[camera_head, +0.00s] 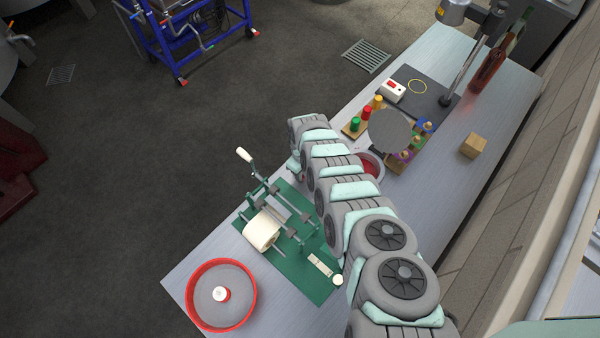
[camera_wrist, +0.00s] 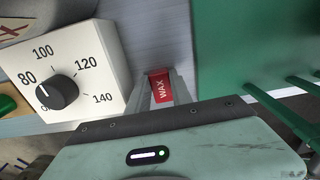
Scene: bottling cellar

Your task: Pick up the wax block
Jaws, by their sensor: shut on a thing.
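The wax block is a small red piece with "WAX" in white letters, seen in the wrist view (camera_wrist: 161,90). My gripper (camera_wrist: 161,75) is shut on it, with one grey finger on each side. The block is over or on the grey bench top, between the white dial box (camera_wrist: 75,75) and the green mat (camera_wrist: 235,60); I cannot tell whether it touches the bench. In the head view my arm reaches down the bench and its end is beside the green mat (camera_head: 312,284). The block cannot be made out clearly there.
A hand-cranked machine with a white roll (camera_head: 262,230) stands on the mat, close to my arm's end. A red pot (camera_head: 371,167) is partly hidden behind my arm. Coloured stoppers (camera_head: 366,113) stand beyond. A red round tray (camera_head: 248,306) is at the near end.

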